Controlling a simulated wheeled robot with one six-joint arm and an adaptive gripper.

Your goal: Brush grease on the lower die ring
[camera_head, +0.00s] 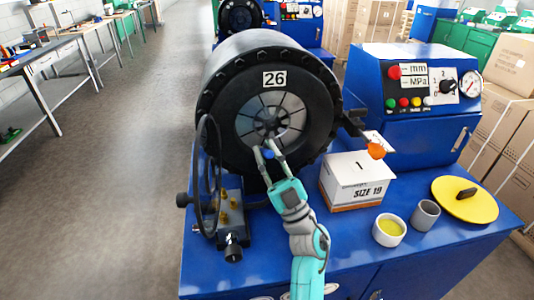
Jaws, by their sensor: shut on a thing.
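The crimper head (221,90) is a big black drum with a "26" plate. Its grey die ring (252,103) is split into segments around a dark centre hole. My gripper (266,148) is in front of the ring's lower part, its fingers shut on a small thin tool, likely the brush (269,154), of which a blue bit shows between the fingers. The tool's far end is too small to make out, so I cannot tell whether it touches the ring. A white pot with yellow grease (389,229) stands on the blue bench at the right.
A grey cup (425,215) and a yellow disc with a black handle (465,199) stand beside the pot. A white "SIZE 19" box (357,181) is right of my arm. A valve block with a cable (230,215) is at the left. An orange-tipped lever (376,151) juts out right of the drum.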

